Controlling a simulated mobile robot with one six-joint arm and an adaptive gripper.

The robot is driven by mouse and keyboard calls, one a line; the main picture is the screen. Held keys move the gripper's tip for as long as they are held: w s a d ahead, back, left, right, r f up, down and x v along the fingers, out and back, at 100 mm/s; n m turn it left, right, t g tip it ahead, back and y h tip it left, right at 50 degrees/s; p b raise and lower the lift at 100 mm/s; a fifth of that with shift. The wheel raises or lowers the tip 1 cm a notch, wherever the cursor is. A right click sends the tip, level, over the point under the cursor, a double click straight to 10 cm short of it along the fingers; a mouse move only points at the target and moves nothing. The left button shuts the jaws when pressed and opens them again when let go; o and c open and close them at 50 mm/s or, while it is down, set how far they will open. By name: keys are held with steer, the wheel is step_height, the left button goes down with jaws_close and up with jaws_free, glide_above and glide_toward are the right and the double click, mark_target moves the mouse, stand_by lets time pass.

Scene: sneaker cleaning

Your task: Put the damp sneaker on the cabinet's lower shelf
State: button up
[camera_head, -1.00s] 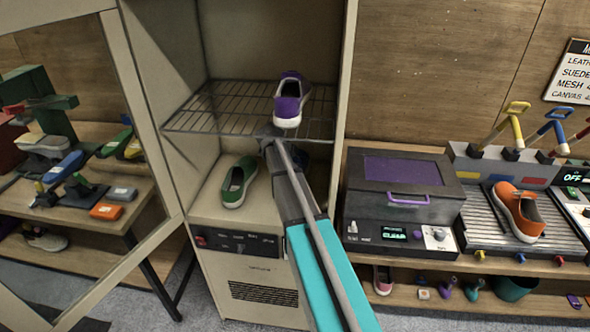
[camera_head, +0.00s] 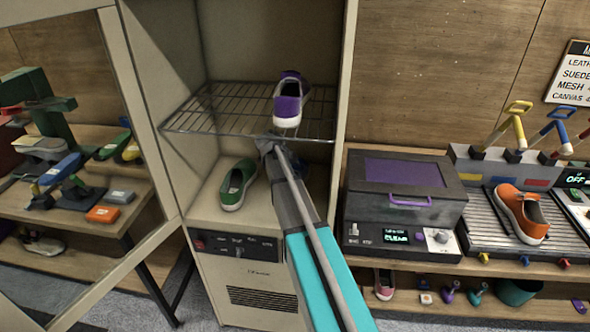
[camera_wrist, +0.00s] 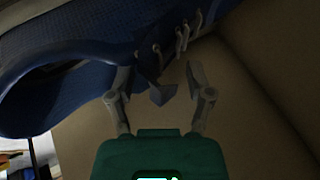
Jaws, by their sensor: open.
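A blue laced sneaker (camera_wrist: 85,75) fills the upper left of the wrist view, close to my gripper. My gripper (camera_wrist: 158,76) is open, its two fingers apart beside the shoe with a small dark flap between them. I cannot tell whether they touch it. In the head view my arm reaches into the open cabinet (camera_head: 350,40), toward the right part of its lower shelf (camera_head: 207,205). The blue sneaker and my fingers are not clearly visible there. A green sneaker (camera_head: 236,186) sits at the left of the lower shelf. A purple sneaker (camera_head: 288,101) sits on the wire shelf (camera_head: 215,108) above.
The cabinet's glass door (camera_head: 150,150) stands open to the left. The wire shelf is just above my arm's end. Right of the cabinet, a bench holds a dark box-like machine (camera_head: 400,195) and an orange sneaker (camera_head: 522,214) on a ribbed tray.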

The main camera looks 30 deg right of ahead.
steer(key=shift+r, duration=0.15)
steer(key=shift+p+v, duration=1.15)
steer(key=s+a+r+p, duration=0.2)
steer(key=s+a, duration=0.1)
steer(key=a, duration=1)
steer(key=shift+s+a, duration=0.1)
steer(key=shift+s, duration=0.05)
steer(key=s+a+f+n+y, duration=0.1)
steer(key=s+a+n+y, duration=0.2)
steer(key=s+n, duration=0.8)
steer(key=s+a+f+n+g+y, duration=0.1)
steer(key=s+a+f+n+y, duration=0.1)
steer(key=s+a+n, duration=0.4)
steer(key=s+n+y, duration=0.1)
steer(key=s+n, duration=0.4)
steer(key=n, duration=0.4)
steer(key=shift+s+a+f+g+y, duration=0.2)
steer(key=shift+s+a+g+y, duration=0.1)
steer(key=shift+y, duration=0.1)
